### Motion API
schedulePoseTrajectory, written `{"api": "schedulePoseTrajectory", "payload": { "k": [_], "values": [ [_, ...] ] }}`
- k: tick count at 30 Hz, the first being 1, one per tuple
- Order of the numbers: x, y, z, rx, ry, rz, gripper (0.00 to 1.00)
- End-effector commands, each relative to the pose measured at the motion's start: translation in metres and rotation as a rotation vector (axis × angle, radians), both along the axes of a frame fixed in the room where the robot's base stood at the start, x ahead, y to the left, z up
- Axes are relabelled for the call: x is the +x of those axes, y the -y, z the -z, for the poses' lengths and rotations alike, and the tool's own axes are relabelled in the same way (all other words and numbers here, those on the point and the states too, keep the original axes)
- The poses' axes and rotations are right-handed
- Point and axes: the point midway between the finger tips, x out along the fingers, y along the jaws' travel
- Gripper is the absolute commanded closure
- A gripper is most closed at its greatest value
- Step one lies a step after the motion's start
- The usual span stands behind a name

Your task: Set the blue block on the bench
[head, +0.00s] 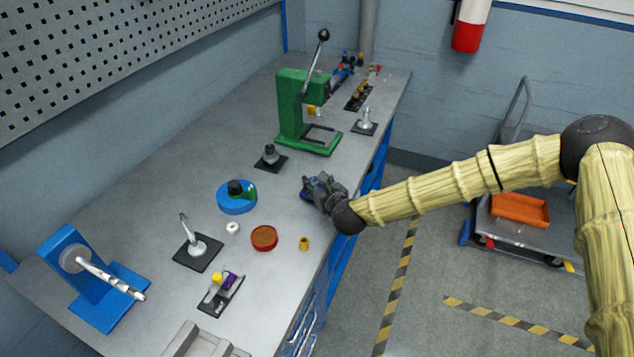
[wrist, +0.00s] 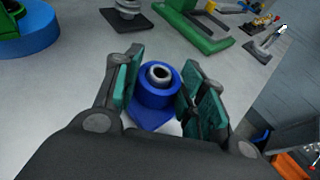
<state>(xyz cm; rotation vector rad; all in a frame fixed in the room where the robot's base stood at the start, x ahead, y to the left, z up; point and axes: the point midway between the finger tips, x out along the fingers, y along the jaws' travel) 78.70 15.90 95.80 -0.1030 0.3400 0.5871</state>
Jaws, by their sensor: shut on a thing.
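The blue block (wrist: 158,96) shows in the wrist view between my gripper's two teal finger pads. It has a round blue body with a grey ring on top and a flat blue base. My gripper (head: 318,188) is shut on it, over the right edge of the grey bench (head: 165,165). In the head view the gripper mostly hides the block. The wrist view shows bench surface around the block, but I cannot tell whether its base touches it.
A green press (head: 293,112) stands behind my gripper. To the left are a blue disc (head: 236,198) with dark and green parts, a white ring (head: 232,228), a red-brown round dish (head: 264,238) and a small brass piece (head: 304,243). Bare bench lies left of the gripper.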

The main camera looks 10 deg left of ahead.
Motion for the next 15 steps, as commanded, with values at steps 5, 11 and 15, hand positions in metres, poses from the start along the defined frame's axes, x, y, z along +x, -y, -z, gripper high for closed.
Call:
{"api": "schedulePoseTrajectory", "payload": {
  "k": [5,11,15],
  "values": [
    [0.0003,-0.0002,0.0065,0.001,0.002,0.000,0.98],
    [0.0002,0.0000,0.0077,0.001,0.002,0.000,0.98],
    [0.0000,0.0002,0.0106,0.000,0.000,0.000,0.57]
  ]
}}
